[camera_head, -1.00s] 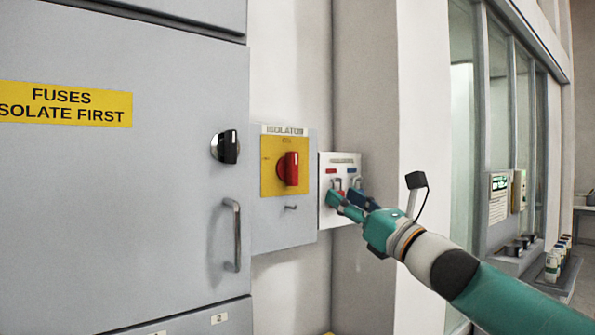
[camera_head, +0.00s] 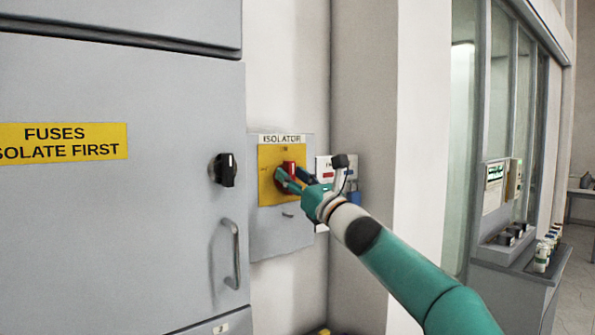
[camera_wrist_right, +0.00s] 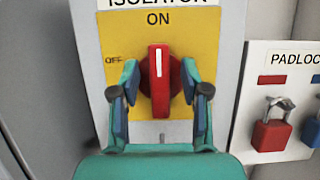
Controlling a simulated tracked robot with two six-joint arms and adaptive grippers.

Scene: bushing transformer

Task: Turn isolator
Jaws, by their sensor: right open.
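The isolator's red rotary handle (camera_wrist_right: 159,80) sits on a yellow plate (camera_wrist_right: 203,35) in the right wrist view. Its white mark is upright and points to ON. OFF is printed on the left. In the head view the handle (camera_head: 288,167) is partly hidden by my right gripper (camera_head: 287,178). My right gripper (camera_wrist_right: 160,100) is open, with one finger on each side of the handle's lower part. I cannot tell whether the fingers touch it. My left gripper is not in view.
A padlock board (camera_wrist_right: 283,55) hangs right of the isolator, with a red padlock (camera_wrist_right: 272,133) and a blue padlock (camera_wrist_right: 312,130). The grey fuse cabinet (camera_head: 110,220) with a black knob (camera_head: 224,170) and a handle (camera_head: 231,255) stands left. A wall corner and windows are right.

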